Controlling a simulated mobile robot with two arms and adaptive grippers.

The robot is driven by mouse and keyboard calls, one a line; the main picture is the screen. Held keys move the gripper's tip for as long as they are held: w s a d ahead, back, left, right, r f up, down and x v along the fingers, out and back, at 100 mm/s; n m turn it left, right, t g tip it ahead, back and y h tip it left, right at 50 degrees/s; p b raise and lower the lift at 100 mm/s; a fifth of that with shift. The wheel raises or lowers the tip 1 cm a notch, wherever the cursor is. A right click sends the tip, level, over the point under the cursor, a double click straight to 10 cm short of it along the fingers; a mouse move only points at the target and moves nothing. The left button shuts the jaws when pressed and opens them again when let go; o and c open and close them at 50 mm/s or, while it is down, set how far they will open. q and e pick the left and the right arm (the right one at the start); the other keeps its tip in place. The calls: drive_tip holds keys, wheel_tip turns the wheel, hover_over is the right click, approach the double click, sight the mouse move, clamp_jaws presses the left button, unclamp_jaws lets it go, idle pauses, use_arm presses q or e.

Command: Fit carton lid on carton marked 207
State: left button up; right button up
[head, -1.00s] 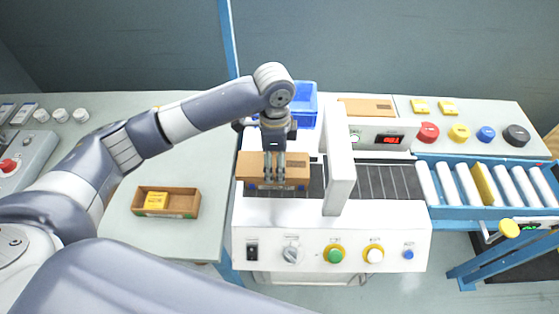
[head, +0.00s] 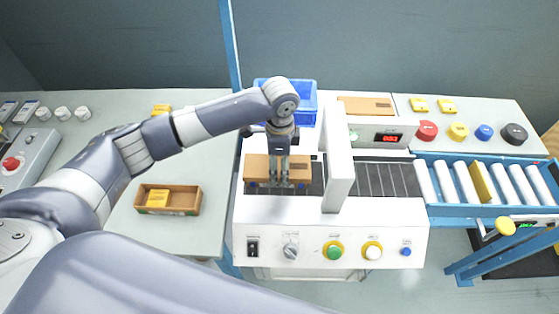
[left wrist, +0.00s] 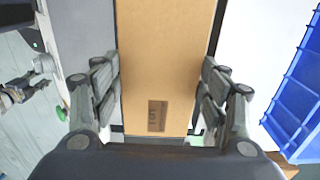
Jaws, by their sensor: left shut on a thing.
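My left gripper (head: 280,182) points down over the conveyor and is shut on a tan cardboard piece (head: 258,166) with a flat, closed top. In the left wrist view, its long top (left wrist: 165,60) runs between the two fingers (left wrist: 160,98), with a small dark printed mark near the lower end; I cannot read its number surely. I cannot tell whether this is the lid alone or a lid resting on a carton. A similar flat tan lid (head: 366,106) lies on the machine's back ledge. An open carton (head: 190,201) holding a yellow item stands on the left bench.
A white arch (head: 339,165) stands over the belt just right of my gripper. A blue bin (head: 306,103) is behind it. The control panel (head: 310,237) with knobs is in front. Rollers (head: 510,185) continue to the right. The bench around the open carton is mostly clear.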

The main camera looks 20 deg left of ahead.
use_arm(q)
drive_tip(key=shift+f, duration=0.15)
use_arm(e)
drive_tip(key=shift+d, duration=0.15)
use_arm(q)
drive_tip(key=shift+f, duration=0.15)
drive_tip(key=o, duration=1)
drive_tip(key=shift+c, duration=0.2)
drive_tip(key=shift+o, duration=0.3)
use_arm(e)
drive_tip(key=shift+d, duration=0.35)
use_arm(q)
wheel_tip(320, 180, up, 13)
drive_tip(key=b, duration=0.2)
use_arm(e)
drive_tip(key=shift+a+f, duration=0.15)
drive_tip(key=shift+f, duration=0.4)
drive_tip(key=shift+a+f, duration=0.15)
drive_tip(key=shift+f, duration=0.35)
